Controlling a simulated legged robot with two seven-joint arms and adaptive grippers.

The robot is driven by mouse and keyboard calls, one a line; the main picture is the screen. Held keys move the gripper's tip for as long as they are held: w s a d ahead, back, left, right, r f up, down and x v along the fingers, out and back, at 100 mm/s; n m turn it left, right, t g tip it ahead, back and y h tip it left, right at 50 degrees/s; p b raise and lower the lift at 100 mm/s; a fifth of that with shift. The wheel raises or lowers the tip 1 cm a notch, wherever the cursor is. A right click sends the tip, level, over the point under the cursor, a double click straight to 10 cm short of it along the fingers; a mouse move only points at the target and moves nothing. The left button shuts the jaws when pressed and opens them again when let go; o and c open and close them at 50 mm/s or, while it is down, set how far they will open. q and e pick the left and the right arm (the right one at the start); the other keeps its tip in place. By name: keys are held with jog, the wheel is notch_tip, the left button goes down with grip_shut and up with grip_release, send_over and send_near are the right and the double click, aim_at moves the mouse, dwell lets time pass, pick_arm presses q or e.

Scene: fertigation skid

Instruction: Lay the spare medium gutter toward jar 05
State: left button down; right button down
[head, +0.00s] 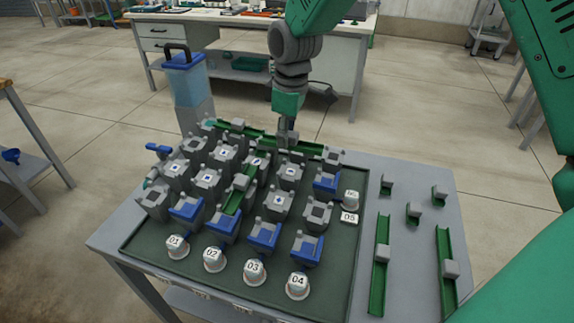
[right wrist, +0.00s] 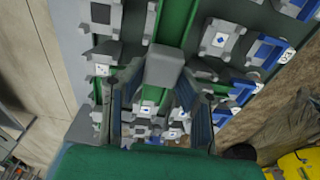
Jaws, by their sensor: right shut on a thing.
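My right gripper (head: 287,138) is at the back of the tower board, shut on the grey grip block (right wrist: 165,66) of a green gutter (head: 305,147). The right wrist view shows the block between the two fingers (right wrist: 160,108), with the green channel running beyond it. I cannot tell whether the gutter rests on the towers or hangs just above them. Jar 05 (head: 351,199) is a small pale jar at the board's right edge, behind its "05" label. A blue-topped tower (head: 327,181) stands beside it. My left gripper is not in view.
Several grey and blue towers crowd the board (head: 341,262). Another green gutter (head: 238,193) lies among them. Jars 01 to 04 (head: 298,284) line the front. Two longer gutters (head: 380,270) (head: 446,285) and several short pieces (head: 413,214) lie on the table's right. A blue tank (head: 187,82) stands at back left.

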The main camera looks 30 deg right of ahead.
aim_at(285, 169)
notch_tip(285, 169, down, 3)
jog(key=shift+r, duration=0.1)
notch_tip(285, 169, down, 4)
jog(key=shift+d+r+b, duration=0.1)
jog(key=shift+r+b, duration=0.05)
jog(key=shift+b, duration=0.3)
jog(key=shift+f, duration=0.2)
jog(key=c, duration=1.2)
grip_release()
jog(key=shift+f, duration=0.1)
jog(key=r, duration=0.4)
jog(key=r+p, duration=0.1)
jog(key=r, duration=0.3)
jog(key=s+r+p, duration=0.1)
jog(key=r, duration=0.3)
jog(key=shift+d+r, duration=0.2)
jog(key=shift+r, duration=0.05)
